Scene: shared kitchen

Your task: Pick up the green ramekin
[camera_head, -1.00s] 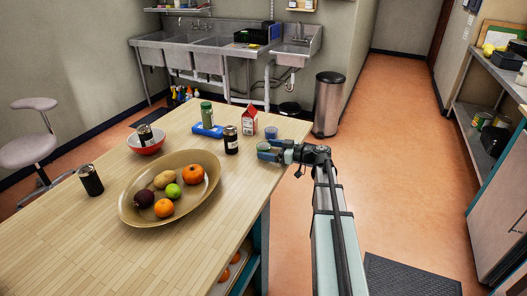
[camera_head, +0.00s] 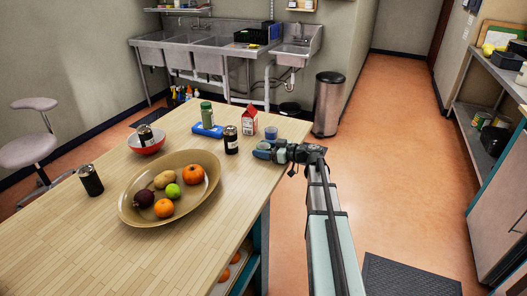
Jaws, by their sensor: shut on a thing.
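The green ramekin (camera_head: 264,145) is at the right side of the wooden table, mostly hidden by my gripper, with only a little green showing. My gripper (camera_head: 261,151) reaches in from the right, low over the table, and is shut on the ramekin. I cannot tell whether the ramekin touches the tabletop.
A blue cup (camera_head: 271,132) stands just behind my gripper. A red-and-white carton (camera_head: 249,122), a dark jar (camera_head: 231,141) and a blue tray (camera_head: 206,131) stand nearby. A fruit platter (camera_head: 134,213) lies to the left. The table's front part (camera_head: 80,245) is clear.

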